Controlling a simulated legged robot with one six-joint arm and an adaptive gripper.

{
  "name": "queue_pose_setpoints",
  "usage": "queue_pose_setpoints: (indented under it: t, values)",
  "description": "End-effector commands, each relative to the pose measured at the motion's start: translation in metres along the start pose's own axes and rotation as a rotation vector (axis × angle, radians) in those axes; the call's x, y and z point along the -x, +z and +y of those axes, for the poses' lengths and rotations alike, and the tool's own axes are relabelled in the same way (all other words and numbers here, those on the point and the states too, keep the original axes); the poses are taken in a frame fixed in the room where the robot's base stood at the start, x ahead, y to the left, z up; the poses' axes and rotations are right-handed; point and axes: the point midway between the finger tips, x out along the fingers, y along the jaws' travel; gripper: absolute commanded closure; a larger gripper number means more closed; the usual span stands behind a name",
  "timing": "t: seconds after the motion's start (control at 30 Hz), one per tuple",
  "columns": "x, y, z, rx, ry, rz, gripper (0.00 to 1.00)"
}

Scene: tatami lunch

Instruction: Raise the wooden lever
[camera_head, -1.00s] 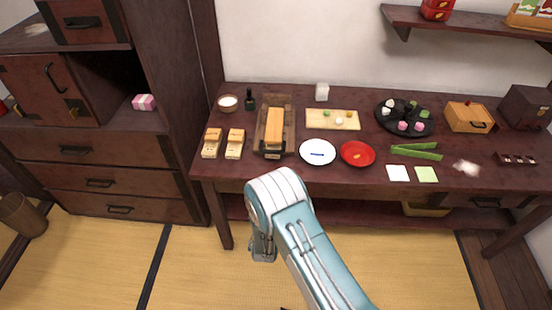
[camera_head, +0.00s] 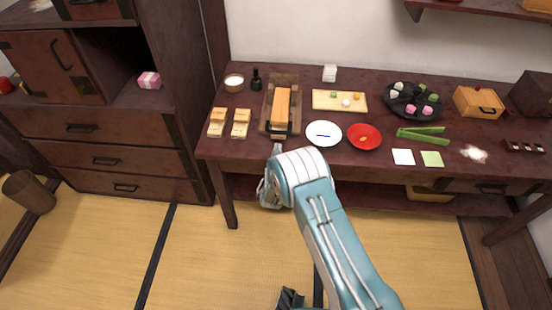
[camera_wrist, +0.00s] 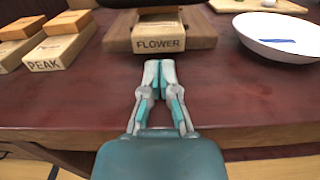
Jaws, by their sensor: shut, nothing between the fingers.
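The wooden press (camera_head: 282,105) stands at the left part of the dark table, with a long light-brown bar (camera_head: 282,108) lying along its frame. This bar looks like the lever; I cannot tell for sure. A dark crosspiece (camera_head: 275,128) is at its near end. In the wrist view, the dark crosspiece (camera_wrist: 155,3) crosses the top edge, above a pale block marked FLOWER (camera_wrist: 160,36). My gripper (camera_wrist: 160,66) is shut and empty, pointing at the block from the table's front edge, apart from it. In the head view my arm mostly hides it.
Blocks stand left of the press, one marked PEAK (camera_wrist: 55,52). A white plate (camera_head: 323,133) and a red plate (camera_head: 364,137) lie right of it. A small bowl (camera_head: 234,83) and dark bottle (camera_head: 257,79) stand behind the blocks. The table's front edge is close below my gripper.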

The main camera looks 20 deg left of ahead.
Motion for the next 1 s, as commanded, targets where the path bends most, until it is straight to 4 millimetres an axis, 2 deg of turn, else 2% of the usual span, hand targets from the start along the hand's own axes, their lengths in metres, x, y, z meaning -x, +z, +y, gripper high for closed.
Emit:
queue_pose_setpoints:
  t: [0.03, 0.23, 0.73, 1.0]
  values:
    - [-0.002, 0.011, 0.001, -0.002, 0.001, -0.005, 1.00]
    - [-0.006, 0.029, 0.001, -0.001, 0.001, -0.002, 1.00]
    - [-0.006, 0.034, 0.002, -0.001, 0.001, 0.002, 1.00]
    - [-0.003, 0.044, 0.010, -0.004, 0.002, 0.041, 1.00]
